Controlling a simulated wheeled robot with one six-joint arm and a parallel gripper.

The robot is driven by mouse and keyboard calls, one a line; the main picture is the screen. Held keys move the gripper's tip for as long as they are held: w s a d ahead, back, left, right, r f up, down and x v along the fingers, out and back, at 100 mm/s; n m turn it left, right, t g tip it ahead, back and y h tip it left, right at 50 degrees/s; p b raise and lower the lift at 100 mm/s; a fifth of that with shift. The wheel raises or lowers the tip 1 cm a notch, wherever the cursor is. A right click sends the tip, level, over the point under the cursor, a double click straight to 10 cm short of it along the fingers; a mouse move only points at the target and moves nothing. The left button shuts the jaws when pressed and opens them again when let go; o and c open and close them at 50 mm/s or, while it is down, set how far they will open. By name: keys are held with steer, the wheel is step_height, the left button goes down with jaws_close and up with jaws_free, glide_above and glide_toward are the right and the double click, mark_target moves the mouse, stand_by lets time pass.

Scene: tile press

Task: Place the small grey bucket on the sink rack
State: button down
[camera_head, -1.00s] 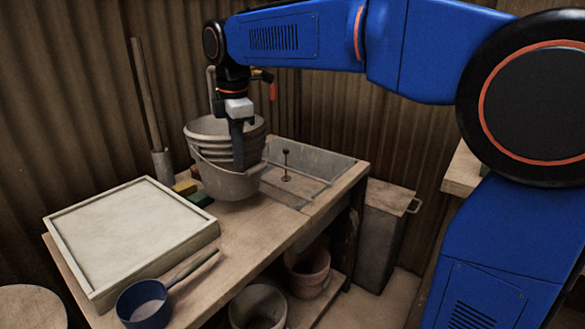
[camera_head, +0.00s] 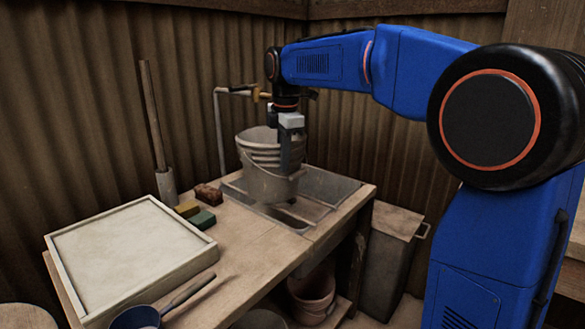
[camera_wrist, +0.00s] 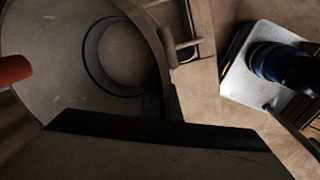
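The small grey bucket (camera_head: 262,180) hangs upright from my gripper (camera_head: 287,165) in the head view, over the left part of the sink. My gripper points down at the bucket's front right rim and appears shut on it. In the wrist view, the bucket's inside (camera_wrist: 60,65) fills the left, with a dark finger across the bottom. The sink rack (camera_head: 312,203) is a set of bars over the sink basin (camera_head: 335,186). The bucket hides part of the rack and basin. Whether the bucket touches the rack cannot be told.
A tap (camera_head: 240,91) stands behind the bucket. A brown brick (camera_head: 208,194), a yellow sponge (camera_head: 187,209) and a green sponge (camera_head: 203,219) lie left of the sink. A bin (camera_head: 390,255) stands right.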

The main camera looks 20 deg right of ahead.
mark_target(293, 167)
steer(key=w+d, duration=0.2)
steer(key=d, duration=0.1)
steer(key=shift+w+d, duration=0.1)
steer(key=shift+w, duration=0.05)
steer(key=shift+f, duration=1.7)
steer(key=c, duration=2)
jaws_free()
steer(key=shift+f, duration=0.15)
